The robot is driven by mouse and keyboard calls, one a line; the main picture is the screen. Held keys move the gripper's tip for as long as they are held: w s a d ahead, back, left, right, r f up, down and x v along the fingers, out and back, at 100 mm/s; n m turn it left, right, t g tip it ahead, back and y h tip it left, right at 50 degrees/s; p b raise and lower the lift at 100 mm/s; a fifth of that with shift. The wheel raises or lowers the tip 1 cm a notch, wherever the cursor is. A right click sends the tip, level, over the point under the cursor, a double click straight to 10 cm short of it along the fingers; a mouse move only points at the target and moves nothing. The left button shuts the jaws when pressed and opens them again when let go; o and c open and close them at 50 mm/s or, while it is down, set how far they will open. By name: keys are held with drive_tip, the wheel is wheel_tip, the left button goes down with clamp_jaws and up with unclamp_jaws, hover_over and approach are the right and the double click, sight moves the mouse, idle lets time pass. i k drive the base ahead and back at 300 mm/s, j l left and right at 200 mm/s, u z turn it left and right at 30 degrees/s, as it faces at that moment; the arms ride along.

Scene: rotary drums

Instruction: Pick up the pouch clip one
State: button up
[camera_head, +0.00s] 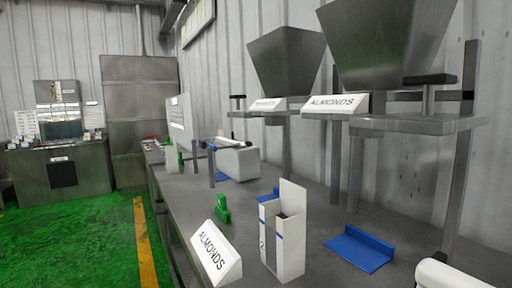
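A small green object (222,210), which looks like a clip, stands on the grey bench behind the white ALMONDS sign and left of an open white carton. A smaller green object (181,161) shows farther back along the bench. I cannot tell from this view which one is named pouch clip one. My gripper is not in view.
The white ALMONDS sign (216,254) and open white carton (283,232) stand on the near bench (330,212). A blue tray (360,248) lies right of them. Metal hoppers (372,42) rise above. Green floor (85,232) with a yellow line (146,245) is open at left.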

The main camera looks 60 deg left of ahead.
sight(222, 212)
drive_tip(key=i+u, duration=0.15)
drive_tip(key=u, duration=0.2)
drive_tip(key=i+l+u, duration=0.1)
drive_tip(key=u, duration=1.35)
